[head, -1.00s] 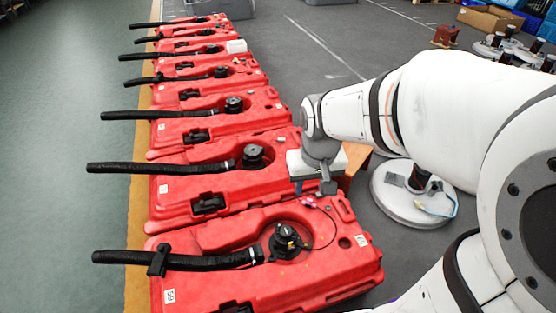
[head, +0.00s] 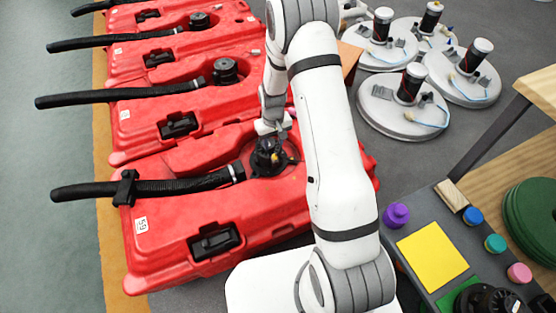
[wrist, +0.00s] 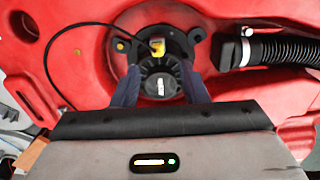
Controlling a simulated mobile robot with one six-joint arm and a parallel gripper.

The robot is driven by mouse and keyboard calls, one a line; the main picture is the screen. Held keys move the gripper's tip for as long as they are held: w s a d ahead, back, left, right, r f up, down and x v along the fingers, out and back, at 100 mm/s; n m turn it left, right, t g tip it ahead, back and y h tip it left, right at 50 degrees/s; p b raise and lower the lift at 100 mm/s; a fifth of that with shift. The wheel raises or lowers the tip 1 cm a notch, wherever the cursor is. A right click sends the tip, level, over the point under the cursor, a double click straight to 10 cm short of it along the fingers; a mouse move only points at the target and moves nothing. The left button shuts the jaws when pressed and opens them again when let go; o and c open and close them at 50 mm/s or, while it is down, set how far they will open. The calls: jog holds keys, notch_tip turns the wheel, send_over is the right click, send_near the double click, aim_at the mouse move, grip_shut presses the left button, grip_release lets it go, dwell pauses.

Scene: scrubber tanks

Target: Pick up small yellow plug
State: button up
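The small yellow plug (wrist: 157,46) sits at the black fitting on the red tank, just beyond the black round cap (wrist: 160,84) in the wrist view. In the head view the yellow plug (head: 275,157) is a small spot on the black fitting. My gripper (wrist: 161,78) is open, with one dark finger on each side of the black cap and the plug ahead of the fingertips. In the head view my gripper (head: 272,126) is above the fitting of the nearest tank (head: 165,240), partly hidden by my arm. Whether the fingers touch the cap is unclear.
More red tanks (head: 150,80) with black hoses (head: 130,91) line up behind. A thin black cord (wrist: 48,60) loops beside the fitting. White round bases (head: 375,115) stand on the floor at right. A bench with a yellow square (head: 432,256) and coloured knobs is at lower right.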

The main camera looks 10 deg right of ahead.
aim_at(274, 155)
jog(key=f+b, duration=0.1)
jog(key=f, duration=0.1)
jog(key=f+b, duration=0.1)
jog(key=f, duration=0.2)
jog(key=f+b, duration=0.1)
jog(key=f, duration=0.1)
jog(key=shift+w+d+f, duration=0.15)
jog(key=shift+w+f, duration=0.05)
jog(key=shift+w, duration=0.1)
grip_shut()
